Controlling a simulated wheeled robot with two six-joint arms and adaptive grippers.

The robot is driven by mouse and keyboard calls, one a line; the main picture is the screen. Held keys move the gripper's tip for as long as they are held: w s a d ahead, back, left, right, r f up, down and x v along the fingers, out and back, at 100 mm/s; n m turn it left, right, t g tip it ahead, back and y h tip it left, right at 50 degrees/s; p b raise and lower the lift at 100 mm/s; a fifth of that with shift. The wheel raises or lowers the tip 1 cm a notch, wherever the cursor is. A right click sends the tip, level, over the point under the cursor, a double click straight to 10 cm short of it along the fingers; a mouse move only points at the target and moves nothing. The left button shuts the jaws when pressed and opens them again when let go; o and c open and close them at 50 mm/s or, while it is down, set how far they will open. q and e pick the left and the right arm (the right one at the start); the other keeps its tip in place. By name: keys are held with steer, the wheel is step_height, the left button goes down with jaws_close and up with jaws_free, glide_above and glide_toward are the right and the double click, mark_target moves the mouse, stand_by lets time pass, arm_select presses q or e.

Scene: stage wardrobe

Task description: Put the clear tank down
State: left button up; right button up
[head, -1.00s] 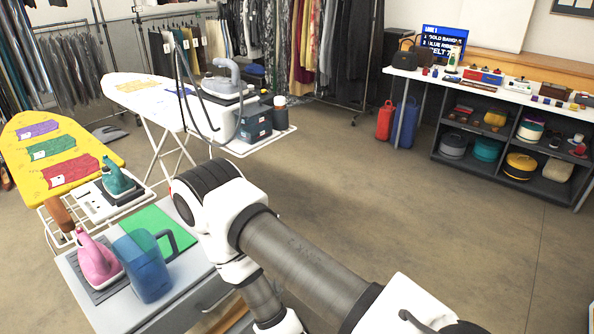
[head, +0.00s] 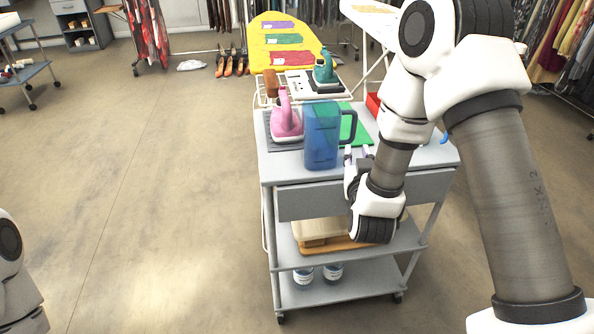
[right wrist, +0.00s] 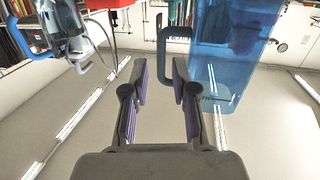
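A clear, greyish vessel-like piece with a blue handle (right wrist: 65,28) is at the upper left of the right wrist view; I cannot tell for sure that it is the clear tank. A see-through blue jug (head: 322,136) stands on the cart top, its handle facing right; it also shows in the right wrist view (right wrist: 230,45). My right gripper (head: 359,153) is low beside the jug's handle. In the right wrist view its fingers (right wrist: 160,75) are apart with nothing between them, just short of the handle. My left gripper is out of view.
The grey cart top (head: 279,162) also holds a pink bottle-like appliance (head: 286,122), a green mat (head: 361,128) and a red bin (head: 373,104). A yellow ironing board (head: 290,45) with a teal iron (head: 325,70) stands behind.

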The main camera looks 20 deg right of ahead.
mark_target(354, 126)
steer(key=shift+m+t, duration=0.3)
steer(key=shift+t, duration=0.1)
steer(key=w+d, duration=0.1)
steer(key=w, duration=0.1)
steer(key=w+d+r, duration=0.1)
steer(key=w, duration=0.2)
steer(key=w+d+r, duration=0.1)
steer(key=w, duration=0.2)
steer(key=shift+d+r, duration=0.2)
steer(key=shift+d, duration=0.15)
steer(key=shift+r, duration=0.1)
jaws_close()
